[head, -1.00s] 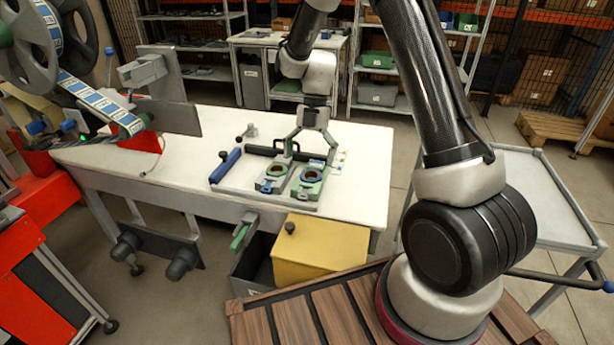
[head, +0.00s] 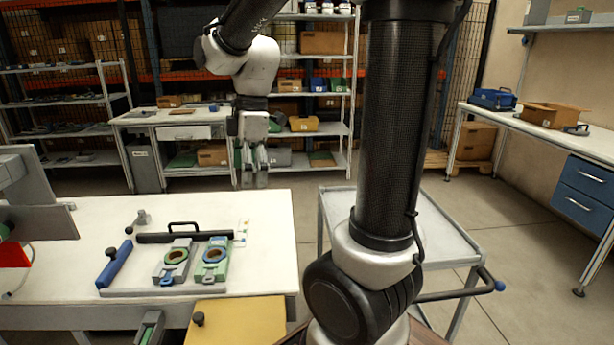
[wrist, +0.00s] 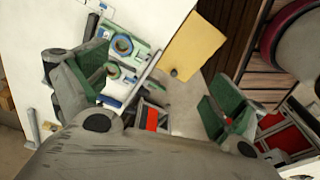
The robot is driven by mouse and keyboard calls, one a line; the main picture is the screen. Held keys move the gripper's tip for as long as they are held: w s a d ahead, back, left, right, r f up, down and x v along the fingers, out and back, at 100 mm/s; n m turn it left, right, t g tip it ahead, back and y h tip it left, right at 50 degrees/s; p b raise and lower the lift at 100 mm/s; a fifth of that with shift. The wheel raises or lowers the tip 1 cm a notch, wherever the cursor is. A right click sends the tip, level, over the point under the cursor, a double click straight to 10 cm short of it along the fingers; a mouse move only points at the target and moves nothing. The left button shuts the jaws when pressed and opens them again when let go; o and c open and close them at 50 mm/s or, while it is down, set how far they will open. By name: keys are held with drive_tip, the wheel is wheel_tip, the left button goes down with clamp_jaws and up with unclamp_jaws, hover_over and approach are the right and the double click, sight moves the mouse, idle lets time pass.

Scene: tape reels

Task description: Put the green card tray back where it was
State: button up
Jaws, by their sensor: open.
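A yellow lid (head: 240,322) is at the table's front. A grey cart (head: 440,240) stands to the right, its top clear. Shelves stand behind.

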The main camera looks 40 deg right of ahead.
drive_tip(key=s+d+r+m+t, duration=0.1)
drive_tip(key=s+d+m+t, duration=0.1)
drive_tip(key=s+m, duration=0.5)
drive_tip(key=s+d+r+m+t+h, duration=0.1)
drive_tip(key=s+d+r+m+t, duration=0.1)
drive_tip(key=s+m, duration=0.5)
drive_tip(key=shift+s+d, duration=0.2)
drive_tip(key=shift+d, duration=0.3)
